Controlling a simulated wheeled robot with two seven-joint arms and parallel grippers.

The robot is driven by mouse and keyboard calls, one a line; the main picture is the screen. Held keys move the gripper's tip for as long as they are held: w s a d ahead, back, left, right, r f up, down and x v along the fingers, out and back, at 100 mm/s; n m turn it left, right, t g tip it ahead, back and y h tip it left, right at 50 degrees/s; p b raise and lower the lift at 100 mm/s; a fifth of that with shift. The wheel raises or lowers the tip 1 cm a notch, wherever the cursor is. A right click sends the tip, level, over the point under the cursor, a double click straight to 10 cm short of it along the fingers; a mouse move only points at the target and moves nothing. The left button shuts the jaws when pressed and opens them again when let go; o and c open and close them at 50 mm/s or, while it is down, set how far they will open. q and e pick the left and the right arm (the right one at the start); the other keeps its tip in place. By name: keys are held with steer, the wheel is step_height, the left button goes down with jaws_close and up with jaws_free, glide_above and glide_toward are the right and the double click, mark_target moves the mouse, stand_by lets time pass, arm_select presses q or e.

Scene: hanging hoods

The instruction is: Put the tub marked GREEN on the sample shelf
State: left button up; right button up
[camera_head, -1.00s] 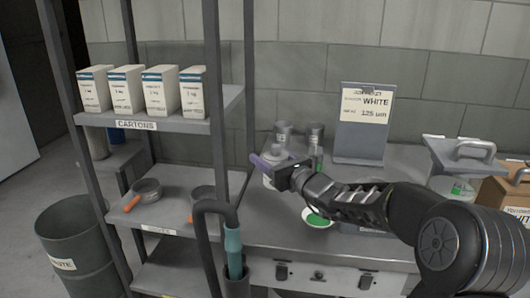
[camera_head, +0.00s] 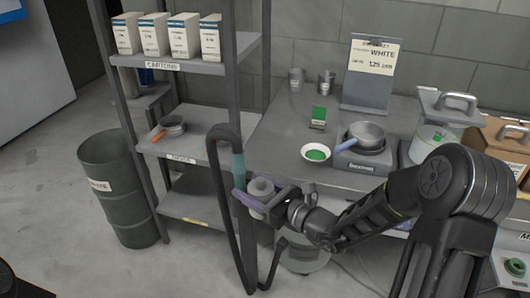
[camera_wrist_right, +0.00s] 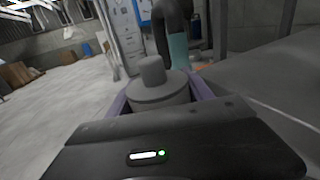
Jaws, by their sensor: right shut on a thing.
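My right gripper (camera_head: 257,200) is shut on a pale grey tub (camera_head: 262,187) with a knob on its lid. It holds the tub in front of the bench's left front edge, beside the hose. In the right wrist view the tub (camera_wrist_right: 154,88) sits upright-looking between the purple fingers; no marking on it can be read. The shelf rack (camera_head: 232,75) stands to the left, with a CARTONS shelf on top, a middle shelf (camera_head: 183,146) with a sieve, and a lower shelf (camera_head: 190,206) with a yellow label too small to read. My left gripper is out of view.
A dark hose (camera_head: 246,262) with a teal sleeve hangs between rack and tub. A bin (camera_head: 122,200) stands left of the rack. The bench (camera_head: 262,140) bears a green card (camera_head: 318,117), a dish of green powder (camera_head: 315,154), and a pan (camera_head: 366,134) on a scale.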

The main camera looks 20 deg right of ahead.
arm_select(q)
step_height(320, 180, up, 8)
steer(key=p, duration=0.6)
steer(key=shift+p, duration=0.3)
arm_select(e)
steer(key=s+n+g+y, duration=0.4)
steer(key=s+g+y, duration=0.1)
steer(key=s, duration=0.4)
steer(key=shift+d+f+n+y, duration=0.3)
steer(key=shift+f, duration=0.15)
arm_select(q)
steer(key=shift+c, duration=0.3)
arm_select(e)
steer(key=shift+s, duration=0.1)
